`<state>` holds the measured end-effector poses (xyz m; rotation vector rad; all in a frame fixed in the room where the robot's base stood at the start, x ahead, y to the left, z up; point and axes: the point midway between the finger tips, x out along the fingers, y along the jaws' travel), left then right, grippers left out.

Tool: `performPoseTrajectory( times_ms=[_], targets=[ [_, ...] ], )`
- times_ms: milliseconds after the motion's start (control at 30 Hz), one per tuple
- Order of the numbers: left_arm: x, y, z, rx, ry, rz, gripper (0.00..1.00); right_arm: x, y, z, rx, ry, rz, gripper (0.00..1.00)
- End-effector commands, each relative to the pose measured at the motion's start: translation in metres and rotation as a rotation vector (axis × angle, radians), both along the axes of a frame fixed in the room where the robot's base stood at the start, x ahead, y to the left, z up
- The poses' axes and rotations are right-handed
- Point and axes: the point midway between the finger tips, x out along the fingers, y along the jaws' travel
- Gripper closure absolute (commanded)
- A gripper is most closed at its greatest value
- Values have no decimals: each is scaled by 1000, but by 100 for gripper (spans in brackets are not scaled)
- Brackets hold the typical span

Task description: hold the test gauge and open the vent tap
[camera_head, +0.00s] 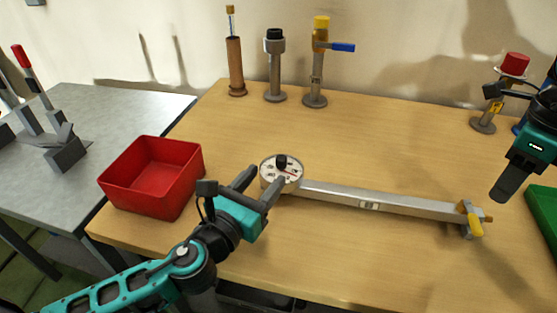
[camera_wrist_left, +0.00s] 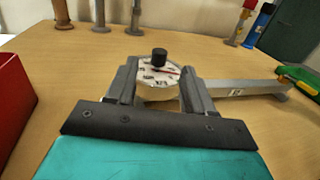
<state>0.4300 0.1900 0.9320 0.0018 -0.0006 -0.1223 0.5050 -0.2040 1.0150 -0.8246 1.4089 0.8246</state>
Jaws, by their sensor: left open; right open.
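A round white-faced gauge (camera_head: 270,173) with a black knob on top lies at the left end of a long metal bar (camera_head: 400,203) on the wooden table. A yellow tap handle (camera_head: 475,226) sits at the bar's right end. My left gripper (camera_head: 262,186) is open, its fingers on either side of the gauge; the left wrist view shows the dial (camera_wrist_left: 158,75) between the fingers. I cannot tell whether they touch it. My right gripper (camera_head: 505,190) is open and empty at the right, above the table, apart from the yellow handle.
A red bin (camera_head: 153,178) stands left of the gauge. Along the back stand a brown tube (camera_head: 236,68), a black-capped post (camera_head: 274,65), a yellow-topped post with blue lever (camera_head: 317,62) and a red-topped post (camera_head: 514,65). A green object (camera_head: 544,208) is at the right edge.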

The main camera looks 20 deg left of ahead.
Motion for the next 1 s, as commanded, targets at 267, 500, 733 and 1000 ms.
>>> performPoseTrajectory(
  times_ms=[267, 500, 733, 1000],
  targets=[
    [47, -6, 1, -1, -3, 1, 47, 0, 0, 0, 0, 0, 0, 57],
    [71, -9, 0, -2, -1, -1, 47, 0, 0, 0, 0, 0, 0, 57],
    [76, -10, 0, -2, 1, -1, 47, 0, 0, 0, 0, 0, 0, 57],
    [75, -10, 0, -2, 1, -1, 59, 0, 0, 0, 0, 0, 0, 57]
  ],
)
